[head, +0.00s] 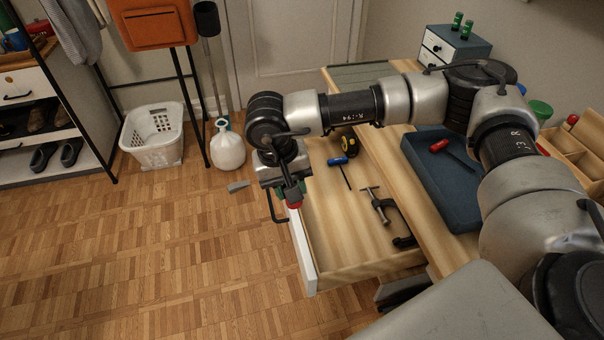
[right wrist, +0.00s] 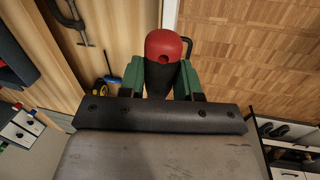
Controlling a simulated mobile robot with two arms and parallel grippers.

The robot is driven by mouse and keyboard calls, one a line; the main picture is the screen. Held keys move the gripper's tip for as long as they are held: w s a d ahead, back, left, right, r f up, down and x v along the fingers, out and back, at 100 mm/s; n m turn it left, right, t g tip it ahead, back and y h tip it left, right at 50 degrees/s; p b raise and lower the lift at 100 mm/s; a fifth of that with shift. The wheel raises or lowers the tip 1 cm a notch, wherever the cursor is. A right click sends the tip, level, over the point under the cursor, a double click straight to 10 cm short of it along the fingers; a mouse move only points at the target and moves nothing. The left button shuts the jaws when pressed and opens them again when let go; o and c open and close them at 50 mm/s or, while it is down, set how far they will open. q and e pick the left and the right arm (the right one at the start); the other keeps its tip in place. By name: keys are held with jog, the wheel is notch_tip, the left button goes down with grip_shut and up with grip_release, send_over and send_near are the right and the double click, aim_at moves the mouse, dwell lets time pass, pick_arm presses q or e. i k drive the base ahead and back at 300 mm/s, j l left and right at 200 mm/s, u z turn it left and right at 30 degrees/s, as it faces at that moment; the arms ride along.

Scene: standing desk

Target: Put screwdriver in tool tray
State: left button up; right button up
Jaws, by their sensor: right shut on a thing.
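A red-handled screwdriver (head: 440,146) lies in the blue tray (head: 462,217) on the desk. A blue-handled screwdriver (head: 338,161) lies in the open drawer (head: 330,225). My right gripper (head: 293,198) is at the drawer's front edge, near its black handle (head: 275,208). In the right wrist view its green fingers (right wrist: 160,80) are shut on a red-and-black thing (right wrist: 167,47), seen end-on; I cannot tell what its far end is. My left gripper is not in view.
The drawer also holds a clamp (head: 379,207) and a yellow-and-black tool (head: 350,147). A wooden organizer (head: 570,155) stands right of the tray.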

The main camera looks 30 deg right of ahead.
aim_at(439, 181)
jog(key=i+z, duration=0.1)
jog(key=z, duration=1)
jog(key=i+j+z, duration=0.1)
jog(key=i, duration=0.3)
